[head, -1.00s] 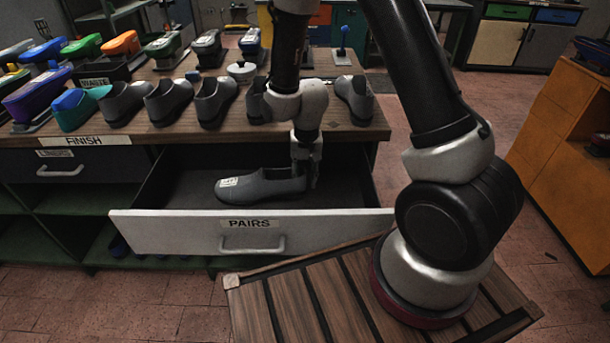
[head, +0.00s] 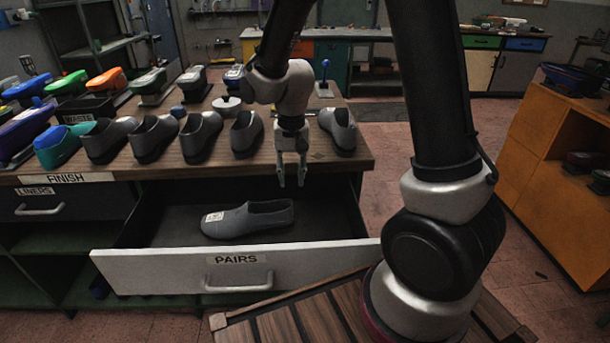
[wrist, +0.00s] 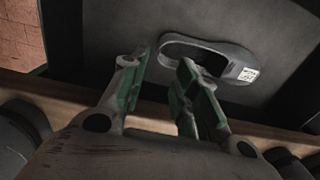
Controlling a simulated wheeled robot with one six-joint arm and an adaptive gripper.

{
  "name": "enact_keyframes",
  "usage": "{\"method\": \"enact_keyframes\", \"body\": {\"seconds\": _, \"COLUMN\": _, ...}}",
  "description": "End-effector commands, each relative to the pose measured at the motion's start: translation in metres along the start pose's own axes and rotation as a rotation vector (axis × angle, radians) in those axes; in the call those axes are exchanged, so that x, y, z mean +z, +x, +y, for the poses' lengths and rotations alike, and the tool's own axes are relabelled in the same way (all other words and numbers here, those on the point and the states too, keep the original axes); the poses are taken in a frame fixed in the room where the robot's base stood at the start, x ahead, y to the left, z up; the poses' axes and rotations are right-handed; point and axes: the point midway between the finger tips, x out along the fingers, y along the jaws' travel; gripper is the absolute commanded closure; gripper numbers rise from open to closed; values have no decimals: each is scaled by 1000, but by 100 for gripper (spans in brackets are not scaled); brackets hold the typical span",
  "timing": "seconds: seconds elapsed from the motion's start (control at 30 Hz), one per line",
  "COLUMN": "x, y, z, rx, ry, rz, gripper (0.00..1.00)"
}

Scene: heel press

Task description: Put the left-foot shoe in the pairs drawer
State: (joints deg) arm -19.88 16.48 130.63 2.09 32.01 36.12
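A grey shoe (head: 248,220) with a white label on its toe lies in the open pairs drawer (head: 237,269), toe to the left. The wrist view also shows the shoe (wrist: 212,57) on the drawer floor. My gripper (head: 292,184) points down above the drawer's rear right part, above and apart from the shoe's heel end. In the wrist view its two fingers (wrist: 160,90) stand apart with nothing between them. Which foot the shoe is for cannot be told.
Several grey shoes (head: 199,137) stand along the bench front (head: 120,178), with one (head: 338,128) right of my gripper. Coloured shoe forms (head: 60,145) stand at the left. An orange cabinet (head: 533,125) is at the right.

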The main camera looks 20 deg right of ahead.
Motion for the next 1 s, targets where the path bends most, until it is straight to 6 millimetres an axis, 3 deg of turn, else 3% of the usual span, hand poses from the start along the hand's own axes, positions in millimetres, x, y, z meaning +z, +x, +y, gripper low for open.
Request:
{"method": "enact_keyframes", "body": {"seconds": 0.17, "x": 0, "y": -12, "z": 5, "rx": -7, "ry": -7, "rz": 9, "gripper": 70}}
{"method": "enact_keyframes", "body": {"seconds": 0.27, "x": 2, "y": -40, "z": 19, "rx": -25, "ry": -29, "rz": 39, "gripper": 70}}
{"method": "enact_keyframes", "body": {"seconds": 0.37, "x": 11, "y": -84, "z": 47, "rx": -49, "ry": -69, "rz": 87, "gripper": 70}}
{"method": "enact_keyframes", "body": {"seconds": 0.5, "x": 39, "y": -142, "z": 95, "rx": -69, "ry": -141, "rz": 170, "gripper": 70}}
{"method": "enact_keyframes", "body": {"seconds": 0.63, "x": 75, "y": -180, "z": 137, "rx": -70, "ry": -205, "rz": 248, "gripper": 70}}
{"method": "enact_keyframes", "body": {"seconds": 0.8, "x": 118, "y": -205, "z": 174, "rx": -53, "ry": -274, "rz": 327, "gripper": 70}}
{"method": "enact_keyframes", "body": {"seconds": 1.0, "x": 141, "y": -212, "z": 191, "rx": -37, "ry": -309, "rz": 366, "gripper": 70}}
